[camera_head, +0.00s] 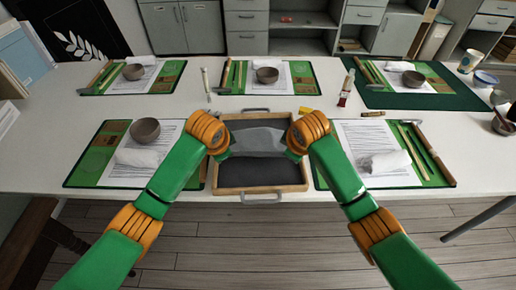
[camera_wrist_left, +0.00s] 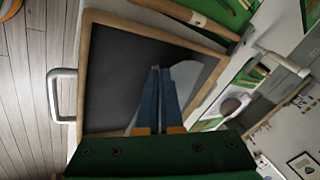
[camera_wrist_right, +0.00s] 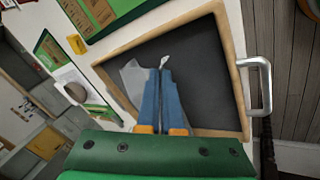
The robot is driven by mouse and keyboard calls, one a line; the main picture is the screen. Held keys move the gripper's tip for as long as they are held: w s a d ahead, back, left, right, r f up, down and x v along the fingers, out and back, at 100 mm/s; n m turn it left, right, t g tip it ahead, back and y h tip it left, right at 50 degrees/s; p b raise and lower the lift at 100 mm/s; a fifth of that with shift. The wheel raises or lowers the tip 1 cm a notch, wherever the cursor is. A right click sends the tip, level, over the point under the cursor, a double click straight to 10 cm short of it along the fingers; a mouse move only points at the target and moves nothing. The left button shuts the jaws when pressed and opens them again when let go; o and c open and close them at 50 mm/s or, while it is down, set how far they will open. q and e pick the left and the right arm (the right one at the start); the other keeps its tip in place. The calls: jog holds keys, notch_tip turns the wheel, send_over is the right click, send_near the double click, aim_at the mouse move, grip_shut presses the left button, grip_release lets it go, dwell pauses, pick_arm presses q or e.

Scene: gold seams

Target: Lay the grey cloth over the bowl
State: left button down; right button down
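The grey cloth (camera_head: 258,139) is spread between my two grippers over the back half of a wood-rimmed tray (camera_head: 262,189) with a dark floor. My left gripper (camera_wrist_left: 160,70) is shut on one side of the cloth, which shows beside its fingers in the left wrist view (camera_wrist_left: 187,78). My right gripper (camera_wrist_right: 160,74) is shut on the other side, and the cloth also shows in the right wrist view (camera_wrist_right: 134,82). No bowl shows inside the tray; whether one is under the cloth I cannot tell. Brown bowls stand on the mats, including one at front left (camera_head: 145,130) and one at back centre (camera_head: 267,75).
Green mats with papers and wooden tools surround the tray, including a front right mat (camera_head: 437,177). A white cloth bundle (camera_head: 385,162) lies on it. The tray has metal handles (camera_head: 262,199).

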pick_arm(q)
jog(key=shift+w+a, duration=0.1)
jog(key=shift+a, duration=0.05)
pick_arm(e)
jog(key=shift+w+d, duration=0.1)
jog(key=shift+d, duration=0.05)
pick_arm(q)
jog(key=c, duration=1.5)
grip_release()
jog(key=shift+w+f, duration=0.1)
pick_arm(e)
jog(key=c, duration=1.5)
grip_release()
jog(key=shift+w+f, duration=0.1)
pick_arm(q)
jog(key=o, duration=0.8)
pick_arm(e)
jog(key=o, duration=0.8)
pick_arm(q)
jog(key=shift+r, duration=0.2)
pick_arm(e)
jog(key=shift+r, duration=0.2)
